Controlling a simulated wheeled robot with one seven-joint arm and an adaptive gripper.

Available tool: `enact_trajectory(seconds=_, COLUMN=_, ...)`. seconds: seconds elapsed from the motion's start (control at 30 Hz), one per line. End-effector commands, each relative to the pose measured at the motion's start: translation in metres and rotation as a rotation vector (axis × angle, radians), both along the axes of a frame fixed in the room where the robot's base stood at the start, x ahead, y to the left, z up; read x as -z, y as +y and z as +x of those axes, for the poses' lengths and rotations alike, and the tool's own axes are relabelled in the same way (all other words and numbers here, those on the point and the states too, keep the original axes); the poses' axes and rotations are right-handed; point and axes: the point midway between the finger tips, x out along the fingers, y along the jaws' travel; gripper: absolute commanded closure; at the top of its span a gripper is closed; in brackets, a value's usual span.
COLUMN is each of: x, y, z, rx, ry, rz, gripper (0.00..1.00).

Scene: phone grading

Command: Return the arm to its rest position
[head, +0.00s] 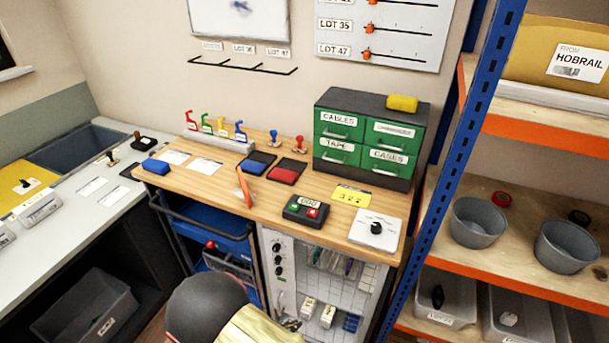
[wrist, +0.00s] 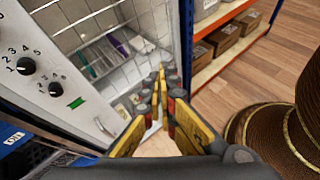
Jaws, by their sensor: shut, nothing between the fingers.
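My gripper (wrist: 160,85) shows in the wrist view with its yellow fingers brought together and nothing between them. It is in front of the lower cabinet with a wire-mesh front (wrist: 105,40), over the floor (wrist: 245,80). I cannot tell if it touches the cabinet. In the head view, part of my arm (head: 207,308) shows at the bottom centre, below the front edge of the wooden bench (head: 275,207). The fingers are not clear there.
A blue-posted shelf rack (head: 455,150) with grey buckets stands on the right. A green drawer unit (head: 368,138) is on the bench. Bare floor lies between the cabinet and my body.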

Motion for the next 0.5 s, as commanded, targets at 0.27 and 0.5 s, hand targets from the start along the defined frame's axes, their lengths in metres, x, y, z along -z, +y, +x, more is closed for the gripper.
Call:
enact_trajectory(seconds=0.27, x=-0.082, y=-0.049, z=-0.039, rx=0.448, ry=-0.026, rz=0.322, gripper=1.00)
enact_trajectory(seconds=0.5, x=-0.146, y=-0.077, z=-0.068, rx=0.785, ry=-0.089, rz=0.602, gripper=1.00)
